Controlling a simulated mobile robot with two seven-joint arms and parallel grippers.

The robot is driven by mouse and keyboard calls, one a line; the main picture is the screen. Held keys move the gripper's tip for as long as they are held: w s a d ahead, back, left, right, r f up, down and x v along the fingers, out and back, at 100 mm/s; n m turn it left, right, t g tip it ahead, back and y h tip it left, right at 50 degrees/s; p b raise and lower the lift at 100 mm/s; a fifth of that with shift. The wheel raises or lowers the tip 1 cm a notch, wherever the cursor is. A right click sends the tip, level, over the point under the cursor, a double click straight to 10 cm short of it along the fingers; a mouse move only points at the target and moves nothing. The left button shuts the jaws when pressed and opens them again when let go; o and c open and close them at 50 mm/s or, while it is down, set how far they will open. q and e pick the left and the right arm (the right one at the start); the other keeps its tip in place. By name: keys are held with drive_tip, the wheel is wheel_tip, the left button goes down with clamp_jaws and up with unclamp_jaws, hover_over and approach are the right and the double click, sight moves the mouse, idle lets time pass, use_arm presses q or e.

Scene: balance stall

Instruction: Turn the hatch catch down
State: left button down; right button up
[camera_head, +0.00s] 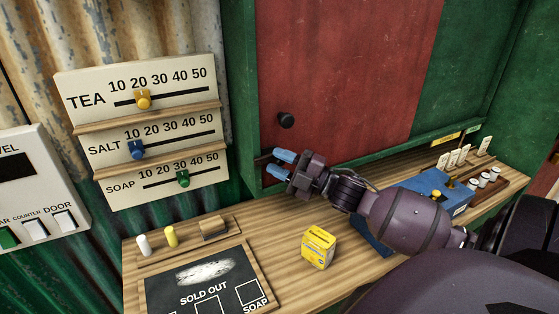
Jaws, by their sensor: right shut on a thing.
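The red hatch (345,70) fills the middle of the back wall in a green frame, with a round black knob (286,120) near its lower left. The hatch catch (262,159) is a small dark piece at the hatch's lower left edge, mostly hidden by my fingers; its angle is hard to tell. My right gripper (281,163), with blue fingertips, reaches in from the right below the knob and is shut on the catch. My left gripper is out of view.
A yellow box (318,248) stands on the wooden counter (285,214) below my right arm. A SOLD OUT chalkboard (165,292) lies front left. A blue box (408,184) and small weights stand right. The TEA, SALT and SOAP slider board (85,95) and a switch panel (20,212) are left.

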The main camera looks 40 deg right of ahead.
drive_tip(key=shift+r+m+t, duration=0.3)
drive_tip(key=shift+t, duration=0.1)
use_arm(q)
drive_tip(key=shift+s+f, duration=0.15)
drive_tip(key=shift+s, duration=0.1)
use_arm(e)
drive_tip(key=o, duration=0.6)
drive_tip(key=shift+o, duration=0.8)
drive_tip(key=shift+w+f, duration=0.15)
drive_tip(key=shift+f, duration=0.05)
